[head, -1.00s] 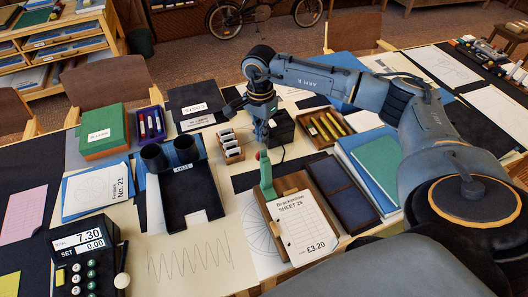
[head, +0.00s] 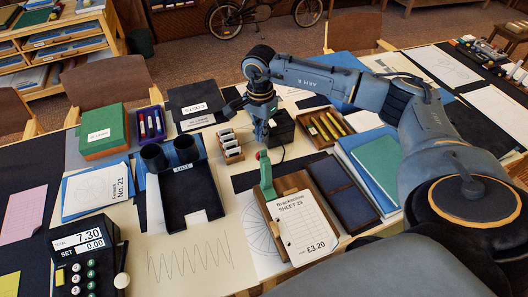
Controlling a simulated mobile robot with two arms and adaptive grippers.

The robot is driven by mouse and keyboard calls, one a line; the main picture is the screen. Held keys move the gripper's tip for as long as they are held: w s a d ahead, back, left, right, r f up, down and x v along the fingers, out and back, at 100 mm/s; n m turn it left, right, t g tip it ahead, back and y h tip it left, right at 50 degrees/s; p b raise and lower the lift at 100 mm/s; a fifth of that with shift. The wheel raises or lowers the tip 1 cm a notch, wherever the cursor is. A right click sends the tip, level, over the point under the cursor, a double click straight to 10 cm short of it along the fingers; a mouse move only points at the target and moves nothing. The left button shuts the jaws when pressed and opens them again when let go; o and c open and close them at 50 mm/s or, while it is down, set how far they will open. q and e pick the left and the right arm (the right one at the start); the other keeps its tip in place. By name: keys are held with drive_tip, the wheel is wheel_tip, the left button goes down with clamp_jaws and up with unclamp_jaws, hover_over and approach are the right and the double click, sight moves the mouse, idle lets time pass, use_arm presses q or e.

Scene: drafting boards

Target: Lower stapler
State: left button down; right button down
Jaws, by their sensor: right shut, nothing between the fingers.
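My right gripper (head: 262,137) points down over the table, shut and empty. It is between a rack of small white-labelled blocks (head: 231,148) and a black box-like device (head: 281,127) with a cord. Whether it touches the device cannot be told. I cannot clearly pick out a stapler; the black device, partly hidden by the gripper, may be one. A green upright piece (head: 266,176) with a red tip stands by the wooden clipboard (head: 269,186), in front of the gripper. My left gripper is not in view.
A black twin-cup holder (head: 190,205) stands left. A pricing machine (head: 85,254) is at front left. Drawing paper fills the front middle.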

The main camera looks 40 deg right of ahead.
sight(266, 161)
drive_tip(key=shift+f+b, duration=1.7)
drive_tip(key=shift+f, duration=0.3)
drive_tip(key=shift+s, duration=0.15)
drive_tip(key=shift+s+a+p, duration=0.2)
drive_tip(key=shift+s+a, duration=0.05)
drive_tip(key=shift+s, duration=0.75)
drive_tip(key=shift+s+a+p, duration=0.2)
drive_tip(key=shift+s+a, duration=0.05)
drive_tip(key=shift+s, duration=0.7)
drive_tip(key=shift+r+p, duration=1.45)
drive_tip(key=shift+r, duration=1.65)
drive_tip(key=shift+f, duration=0.1)
